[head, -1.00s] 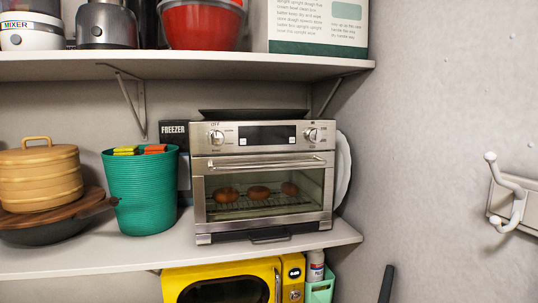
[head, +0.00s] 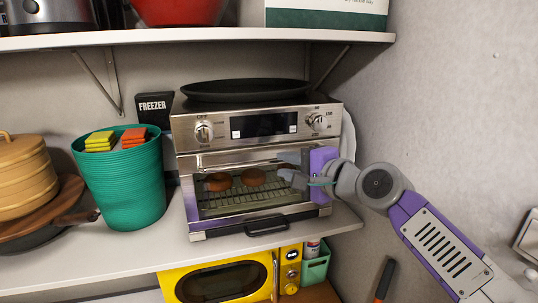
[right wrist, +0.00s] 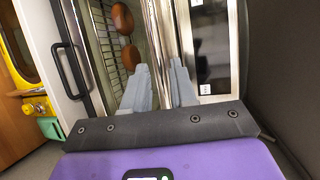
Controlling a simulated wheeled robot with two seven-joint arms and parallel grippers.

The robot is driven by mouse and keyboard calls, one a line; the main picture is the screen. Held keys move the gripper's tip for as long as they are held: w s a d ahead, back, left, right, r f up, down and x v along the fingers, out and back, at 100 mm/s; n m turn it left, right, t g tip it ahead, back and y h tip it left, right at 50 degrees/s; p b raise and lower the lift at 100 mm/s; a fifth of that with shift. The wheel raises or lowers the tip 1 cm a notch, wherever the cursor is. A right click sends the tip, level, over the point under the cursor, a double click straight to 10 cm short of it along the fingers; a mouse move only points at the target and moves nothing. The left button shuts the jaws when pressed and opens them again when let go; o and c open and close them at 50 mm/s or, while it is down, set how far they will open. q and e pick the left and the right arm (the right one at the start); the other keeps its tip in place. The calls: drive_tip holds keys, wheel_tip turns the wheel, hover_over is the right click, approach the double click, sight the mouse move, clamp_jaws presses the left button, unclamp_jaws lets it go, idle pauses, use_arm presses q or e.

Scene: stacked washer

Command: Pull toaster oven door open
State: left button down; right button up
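The silver toaster oven (head: 258,170) stands on the middle shelf. Its glass door (head: 240,192) is shut, with donuts on a rack behind it. The horizontal door handle (head: 235,157) runs across the door's top. My right gripper (head: 288,168) is at the right end of the handle. In the right wrist view, the two grey fingers of my right gripper (right wrist: 160,85) are apart, one on each side of the silver handle bar (right wrist: 158,35). Whether they touch it is unclear. My left gripper is not in view.
A black pan (head: 245,91) lies on top of the oven. A green bin (head: 122,185) stands to its left. A yellow microwave (head: 222,280) sits below. The wall (head: 440,100) is close on the right, and another shelf (head: 200,38) is above.

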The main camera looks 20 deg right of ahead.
sight(273, 162)
drive_tip(key=x, duration=0.6)
drive_tip(key=shift+f+p, duration=0.15)
drive_tip(key=shift+p, duration=0.2)
clamp_jaws()
